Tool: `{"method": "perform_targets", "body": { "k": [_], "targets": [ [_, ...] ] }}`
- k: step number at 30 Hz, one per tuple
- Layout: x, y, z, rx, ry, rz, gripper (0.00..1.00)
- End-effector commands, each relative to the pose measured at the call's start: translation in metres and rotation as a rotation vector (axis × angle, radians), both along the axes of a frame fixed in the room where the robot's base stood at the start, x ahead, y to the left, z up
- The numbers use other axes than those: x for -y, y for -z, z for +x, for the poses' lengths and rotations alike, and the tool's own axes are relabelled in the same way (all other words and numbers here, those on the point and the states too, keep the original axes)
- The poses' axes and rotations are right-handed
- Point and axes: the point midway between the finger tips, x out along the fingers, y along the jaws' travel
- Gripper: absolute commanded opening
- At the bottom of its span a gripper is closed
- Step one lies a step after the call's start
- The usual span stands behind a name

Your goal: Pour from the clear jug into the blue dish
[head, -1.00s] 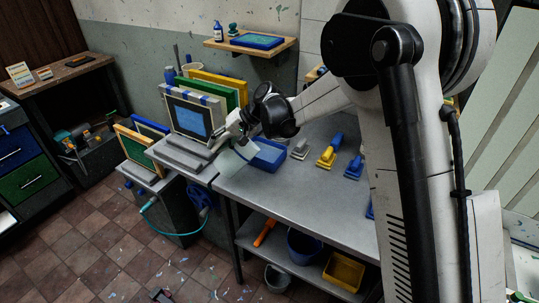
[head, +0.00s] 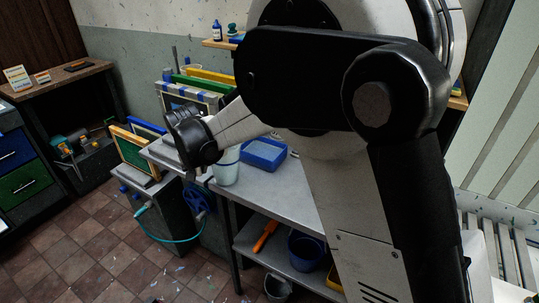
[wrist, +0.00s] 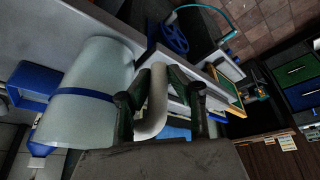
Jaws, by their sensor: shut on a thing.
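The clear jug (head: 226,170) is a frosted cylinder that looks about upright, at the front left edge of the grey table. In the wrist view the jug (wrist: 90,100) fills the left side, with a blue band round it. My gripper (wrist: 160,97) is shut on the jug's pale handle, one dark finger on each side. In the head view my gripper is hidden behind my wrist. The blue dish (head: 264,155) is a rectangular tray on the table, just right of the jug. I cannot tell whether the jug touches the table.
Framed screens with blue clamps (head: 190,98) stand behind my wrist. A wooden shelf (head: 222,43) hangs on the wall. A blue bucket (head: 305,250) sits on the lower shelf. My arm hides the table's right part.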

Motion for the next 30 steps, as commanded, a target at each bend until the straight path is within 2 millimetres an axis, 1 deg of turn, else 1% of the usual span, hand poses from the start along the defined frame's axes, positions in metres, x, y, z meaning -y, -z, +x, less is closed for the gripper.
{"method": "perform_targets", "body": {
  "k": [11,14,25,27,30],
  "targets": [
    [0.0,-0.002,0.0,0.0,0.0,0.001,0.0],
    [0.0,-0.008,0.0,0.0,0.0,0.001,0.0],
    [0.0,-0.046,0.0,-0.001,-0.001,0.002,0.0],
    [0.0,-0.05,0.0,-0.001,-0.001,0.002,0.0],
    [0.0,-0.051,0.0,-0.001,-0.001,0.002,0.0]
  ]
}}
